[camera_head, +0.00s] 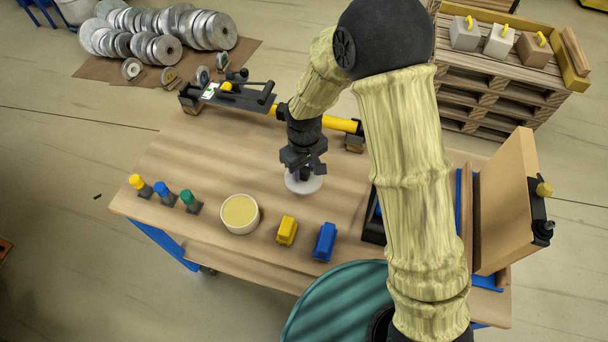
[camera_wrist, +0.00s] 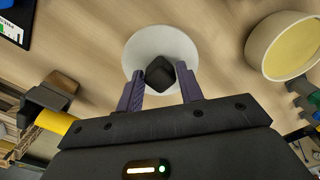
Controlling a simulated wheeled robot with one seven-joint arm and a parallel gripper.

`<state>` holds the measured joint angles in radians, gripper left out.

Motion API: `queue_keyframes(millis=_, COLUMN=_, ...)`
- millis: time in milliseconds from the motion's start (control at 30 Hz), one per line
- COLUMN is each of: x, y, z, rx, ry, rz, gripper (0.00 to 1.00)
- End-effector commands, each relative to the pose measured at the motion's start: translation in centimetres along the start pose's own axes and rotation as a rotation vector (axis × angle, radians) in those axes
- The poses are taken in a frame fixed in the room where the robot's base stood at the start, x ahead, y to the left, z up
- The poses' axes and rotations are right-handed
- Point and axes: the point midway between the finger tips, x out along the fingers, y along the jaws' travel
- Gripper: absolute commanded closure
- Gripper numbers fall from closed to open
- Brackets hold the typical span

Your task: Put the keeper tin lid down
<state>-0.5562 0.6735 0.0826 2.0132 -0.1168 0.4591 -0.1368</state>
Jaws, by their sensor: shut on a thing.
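The keeper tin lid (camera_head: 303,186) is a pale round disc with a dark knob, which shows in the wrist view (camera_wrist: 160,40). My gripper (camera_head: 304,172) points down over the lid, and its purple fingers (camera_wrist: 160,82) are shut on the dark knob. The lid is level and at or close above the wooden table top; I cannot tell whether it touches. A white round tin (camera_head: 240,228) with a yellow inside stands uncovered to the left of the lid, and it is at the upper right of the wrist view (camera_wrist: 256,48).
A yellow block (camera_head: 287,230) and a blue block (camera_head: 325,242) sit in front of the lid. Green, blue and yellow-topped pegs (camera_head: 164,193) stand at left. A yellow bar (camera_head: 342,124) lies behind. The table (camera_head: 200,145) is bare left of the lid.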

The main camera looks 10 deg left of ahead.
Motion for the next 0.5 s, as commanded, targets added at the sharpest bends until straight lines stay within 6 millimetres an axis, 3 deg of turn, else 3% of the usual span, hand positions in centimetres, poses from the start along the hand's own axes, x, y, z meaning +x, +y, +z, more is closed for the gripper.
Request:
queue_keyframes(millis=300, x=3.4, y=0.0, z=0.1, rx=-0.001, ry=-0.004, rz=-0.001, gripper=0.85)
queue_keyframes(millis=500, x=3.7, y=0.0, z=0.0, rx=0.0, ry=0.0, rz=0.0, gripper=0.85)
